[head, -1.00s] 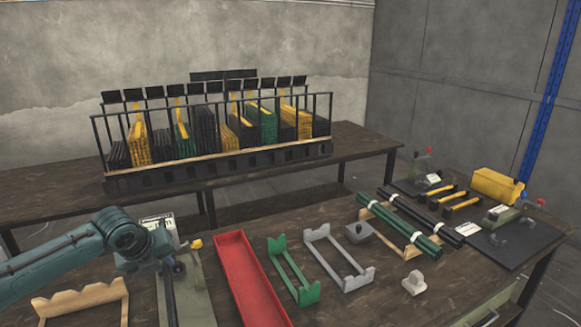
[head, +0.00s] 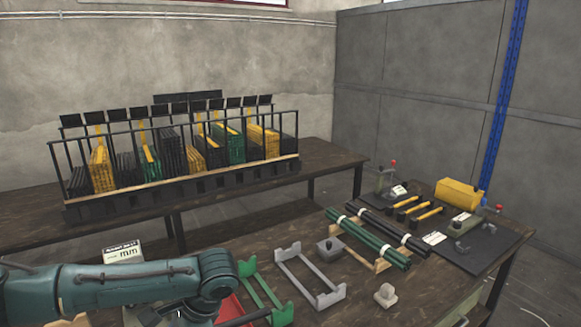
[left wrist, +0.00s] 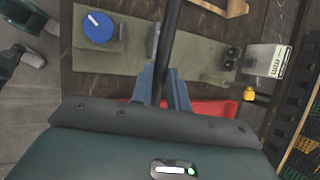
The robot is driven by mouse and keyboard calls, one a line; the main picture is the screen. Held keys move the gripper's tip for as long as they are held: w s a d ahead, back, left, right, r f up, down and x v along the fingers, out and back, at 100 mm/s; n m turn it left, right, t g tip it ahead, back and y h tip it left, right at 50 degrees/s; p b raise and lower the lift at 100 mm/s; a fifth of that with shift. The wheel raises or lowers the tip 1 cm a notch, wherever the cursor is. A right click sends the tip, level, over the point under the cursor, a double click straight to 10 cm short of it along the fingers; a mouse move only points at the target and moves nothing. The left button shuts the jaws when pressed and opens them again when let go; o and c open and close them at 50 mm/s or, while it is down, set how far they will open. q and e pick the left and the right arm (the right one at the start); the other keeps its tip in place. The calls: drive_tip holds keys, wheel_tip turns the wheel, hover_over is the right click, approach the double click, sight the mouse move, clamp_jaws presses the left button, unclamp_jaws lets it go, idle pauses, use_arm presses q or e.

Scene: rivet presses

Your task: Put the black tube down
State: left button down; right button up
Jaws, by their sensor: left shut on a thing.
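In the left wrist view, my left gripper (left wrist: 163,78) is shut on a black tube (left wrist: 172,25). The tube runs up out of the picture from between the fingers; its far end is out of view. Below it in that view lie a grey-green plate fixture (left wrist: 205,58) with a blue round knob (left wrist: 97,27), and part of a red tray (left wrist: 215,108). I cannot tell how high the tube is above them. In the head view my left arm covers the gripper and most of the red tray (head: 229,310). My right gripper is not in view.
A green rack (head: 265,295) and an empty grey rack (head: 327,298) stand right of my arm. Beyond are a grey block (head: 330,249), green tubes (head: 368,236) on a wooden rack, black tubes (head: 395,230) and a yellow bin (head: 458,194). A filled parts rack (head: 185,180) stands on the back table.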

use_arm(q)
drive_tip(key=s+r+n+g+h, duration=0.1)
drive_tip(key=s+r+n+g, duration=0.1)
drive_tip(key=n, duration=0.3)
drive_tip(key=s+d+r+n+g+h, duration=0.1)
drive_tip(key=s+r+n+g, duration=0.1)
drive_tip(key=s+n, duration=0.3)
drive_tip(key=shift+d+r+n+g, duration=0.2)
drive_tip(key=shift+n+g, duration=0.3)
drive_tip(key=shift+g, duration=0.1)
drive_tip(key=w+a+f+m+t+y, duration=0.25)
drive_tip(key=w+f+m+t, duration=0.4)
drive_tip(key=m, duration=0.75)
drive_tip(key=w+a+r+m+t+h+b, duration=0.1)
drive_tip(key=w+a+r+m+t+h, duration=0.1)
drive_tip(key=w+a+m+t+h, duration=0.2)
drive_tip(key=shift+w+a+m+h, duration=1.45)
drive_tip(key=shift+w+a+m, duration=1.9)
drive_tip(key=shift+a+m, duration=1.7)
drive_tip(key=shift+d+t, duration=0.2)
drive_tip(key=shift+t, duration=0.05)
wheel_tip(320, 180, down, 10)
drive_tip(key=shift+s+r+p, duration=0.1)
drive_tip(key=shift+r+p, duration=0.15)
drive_tip(key=shift+p, duration=0.3)
drive_tip(key=c, duration=1.4)
unclamp_jaws()
